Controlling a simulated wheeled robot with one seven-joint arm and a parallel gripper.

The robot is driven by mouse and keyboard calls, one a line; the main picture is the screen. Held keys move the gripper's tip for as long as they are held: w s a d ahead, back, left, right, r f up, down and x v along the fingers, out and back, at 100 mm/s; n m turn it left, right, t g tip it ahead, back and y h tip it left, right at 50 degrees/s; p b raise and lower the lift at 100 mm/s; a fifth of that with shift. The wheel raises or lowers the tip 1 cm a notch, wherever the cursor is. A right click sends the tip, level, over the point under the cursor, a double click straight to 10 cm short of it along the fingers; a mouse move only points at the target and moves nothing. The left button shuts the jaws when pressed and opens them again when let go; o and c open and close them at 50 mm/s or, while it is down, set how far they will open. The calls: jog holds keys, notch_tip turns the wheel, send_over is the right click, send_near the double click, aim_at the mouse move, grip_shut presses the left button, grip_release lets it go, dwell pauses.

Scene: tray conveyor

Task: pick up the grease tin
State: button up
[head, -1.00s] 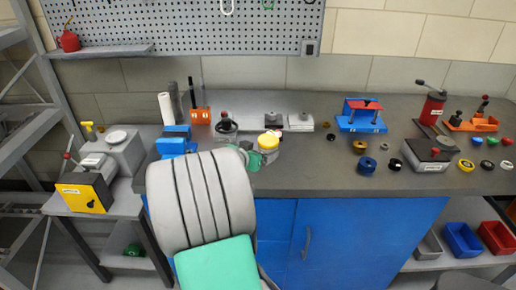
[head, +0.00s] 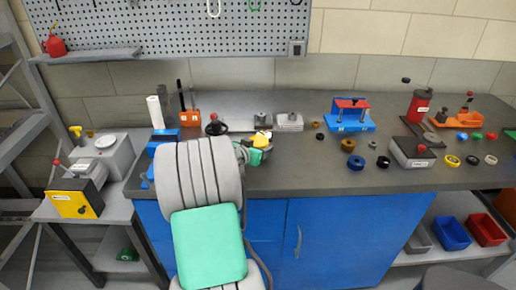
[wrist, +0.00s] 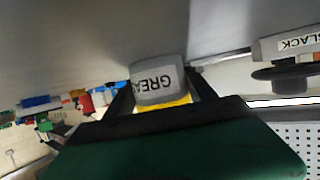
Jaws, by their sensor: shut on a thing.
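The grease tin is a grey tin with a yellow lid. In the wrist view the tin (wrist: 158,82) is upside down in the picture, its label partly readable as "GREA". My gripper (wrist: 160,88) has a dark finger on each side of it and is shut on it. In the head view the tin's yellow lid (head: 262,138) shows beside my green-grey gripper (head: 256,152), over the bench near the front; most of the tin is hidden by my arm. I cannot tell whether its base touches the bench.
Left of my gripper stands a black-knobbed item (head: 215,127). Behind and right are a grey block (head: 289,122) and a blue-and-red fixture (head: 350,116). Several rings, including a blue one (head: 356,162), lie farther right. The bench between my gripper and those rings is clear.

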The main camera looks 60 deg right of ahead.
jog(key=c, duration=1.1)
jog(key=shift+r, duration=0.1)
jog(key=shift+c, duration=0.3)
